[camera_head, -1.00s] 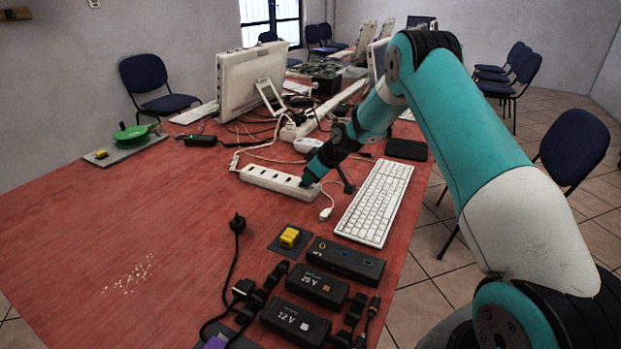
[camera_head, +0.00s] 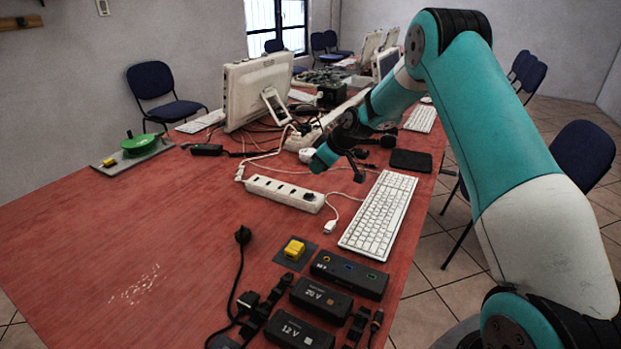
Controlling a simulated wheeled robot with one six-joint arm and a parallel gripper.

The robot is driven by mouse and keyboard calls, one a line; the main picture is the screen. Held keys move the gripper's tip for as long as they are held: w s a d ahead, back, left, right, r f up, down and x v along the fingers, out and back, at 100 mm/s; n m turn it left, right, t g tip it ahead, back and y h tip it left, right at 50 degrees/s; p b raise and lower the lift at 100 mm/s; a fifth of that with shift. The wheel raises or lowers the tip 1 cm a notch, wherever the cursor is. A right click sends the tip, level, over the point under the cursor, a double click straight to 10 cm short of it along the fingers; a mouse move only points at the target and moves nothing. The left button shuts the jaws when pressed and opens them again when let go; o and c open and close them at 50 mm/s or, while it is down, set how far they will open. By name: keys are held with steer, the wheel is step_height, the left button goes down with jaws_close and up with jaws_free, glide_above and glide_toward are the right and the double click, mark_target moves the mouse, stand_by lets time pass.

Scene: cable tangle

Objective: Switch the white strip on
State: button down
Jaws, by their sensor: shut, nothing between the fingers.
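The white strip (camera_head: 273,188) lies on the red table with its row of sockets facing up. A small dark part (camera_head: 308,196), which looks like its switch, is at its right end. I cannot tell whether it is on or off. My gripper (camera_head: 316,166) is above and behind the right end of the strip, apart from it. It is shut and empty. Its fingertips are small and partly lost against the cables behind.
A white keyboard (camera_head: 379,214) lies right of the strip, with a white plug (camera_head: 330,227) between them. Cables and a monitor (camera_head: 256,92) crowd the table behind. The table's left is mostly clear.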

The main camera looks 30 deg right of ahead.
steer(key=v, duration=0.6)
steer(key=shift+s, duration=0.15)
steer(key=shift+s+f+b, duration=0.1)
steer(key=shift+s+b, duration=0.2)
steer(key=shift+b, duration=0.15)
steer(key=p, duration=0.1)
glide_above(308, 194)
steer(key=s, duration=0.1)
steer(key=f, duration=0.8)
steer(key=shift+d+f, duration=0.3)
steer(key=shift+s+d+f+p, duration=0.1)
steer(key=shift+s+f+p, duration=0.1)
steer(key=shift+f, duration=0.3)
steer(key=shift+s+d+f+p, duration=0.1)
steer(key=shift+f+p, duration=0.05)
steer(key=shift+f, duration=1.05)
